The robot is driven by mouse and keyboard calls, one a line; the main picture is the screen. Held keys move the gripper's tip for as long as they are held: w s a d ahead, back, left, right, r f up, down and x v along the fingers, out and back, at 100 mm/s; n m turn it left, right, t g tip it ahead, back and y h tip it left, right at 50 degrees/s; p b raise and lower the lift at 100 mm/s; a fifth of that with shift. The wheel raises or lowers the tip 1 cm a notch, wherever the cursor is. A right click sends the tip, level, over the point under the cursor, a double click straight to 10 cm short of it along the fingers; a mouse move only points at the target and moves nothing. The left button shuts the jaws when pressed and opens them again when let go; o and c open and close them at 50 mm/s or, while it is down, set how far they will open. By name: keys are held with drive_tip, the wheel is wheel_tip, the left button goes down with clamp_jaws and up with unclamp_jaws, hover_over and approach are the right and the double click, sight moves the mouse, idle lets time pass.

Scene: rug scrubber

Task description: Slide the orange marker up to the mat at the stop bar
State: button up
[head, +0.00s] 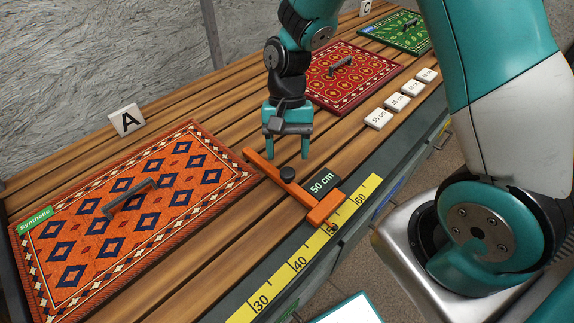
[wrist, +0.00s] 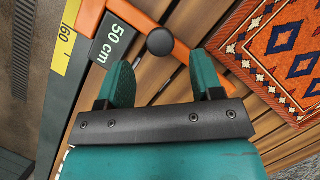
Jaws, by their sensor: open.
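The orange marker (head: 314,211) is a bar lying across the wooden slats, with a black round knob (head: 288,174) and a dark "50 cm" plate (head: 322,183) beside it. Its near end lies over the yellow ruler (head: 299,263). My gripper (head: 288,152) is open and empty, above the slats just behind the knob. In the wrist view the knob (wrist: 160,42) shows ahead of my two teal fingers (wrist: 165,78), apart from them. The orange patterned mat (head: 75,279), tagged "Synthetic", lies left of the marker. I cannot make out a separate stop bar.
A white "A" card (head: 126,120) stands behind the orange mat. A red mat (head: 322,87) and a green mat (head: 392,33) lie farther back. Several white cm tiles (head: 377,119) sit near the right edge. Bare slats lie between the marker and the red mat.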

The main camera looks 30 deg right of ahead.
sight(283, 175)
drive_tip(key=shift+x, duration=2.35)
drive_tip(key=c, duration=0.8)
drive_tip(key=shift+o, duration=0.2)
drive_tip(key=shift+s+a+r+p, duration=0.15)
drive_tip(key=shift+a+p, duration=0.3)
drive_tip(key=shift+a, duration=0.2)
